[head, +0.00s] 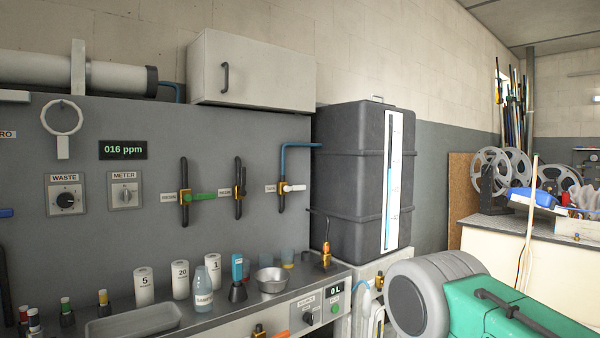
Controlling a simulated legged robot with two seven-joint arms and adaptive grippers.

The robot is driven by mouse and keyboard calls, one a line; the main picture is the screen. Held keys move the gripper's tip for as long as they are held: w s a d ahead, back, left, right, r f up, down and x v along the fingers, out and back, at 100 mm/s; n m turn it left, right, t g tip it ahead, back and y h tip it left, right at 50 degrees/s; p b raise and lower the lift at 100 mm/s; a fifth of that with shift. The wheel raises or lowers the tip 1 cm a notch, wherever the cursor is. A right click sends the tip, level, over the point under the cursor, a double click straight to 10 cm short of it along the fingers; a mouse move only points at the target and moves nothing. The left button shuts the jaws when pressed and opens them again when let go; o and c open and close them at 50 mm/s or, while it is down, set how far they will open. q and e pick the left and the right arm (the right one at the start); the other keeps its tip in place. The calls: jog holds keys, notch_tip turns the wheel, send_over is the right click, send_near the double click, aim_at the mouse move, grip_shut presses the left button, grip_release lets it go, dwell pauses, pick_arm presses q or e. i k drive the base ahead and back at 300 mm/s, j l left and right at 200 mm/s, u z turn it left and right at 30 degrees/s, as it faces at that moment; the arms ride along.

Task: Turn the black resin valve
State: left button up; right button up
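Three valves on brass fittings are mounted in a row on the grey wall panel (105,240). The left valve (200,197) has a green lever pointing right. The middle valve (239,190) sits on a dark upright pipe and shows no coloured lever; it looks black and brass. The right valve (293,188) has a white lever pointing right. A black round knob (66,200) sits on a plate marked WASTE. Neither of my grippers is in view.
Below the panel, a counter (210,325) holds white canisters, bottles, a metal bowl (271,280) and a tray (133,321). A dark tank (345,180) stands right of the panel. A green and grey machine (465,300) fills the lower right. A cabinet (275,75) hangs above.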

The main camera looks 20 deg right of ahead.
aim_at(242, 192)
jog(key=i+l+z, duration=0.15)
jog(key=i+z, duration=0.3)
jog(key=i+l+z, duration=0.1)
jog(key=z, duration=0.35)
jog(key=i+j+z, duration=0.15)
jog(key=i+z, duration=0.25)
jog(key=i+l+u, duration=0.25)
jog(key=i, duration=0.3)
jog(key=i+l+u, duration=0.2)
jog(key=i, duration=0.3)
jog(key=l, duration=0.1)
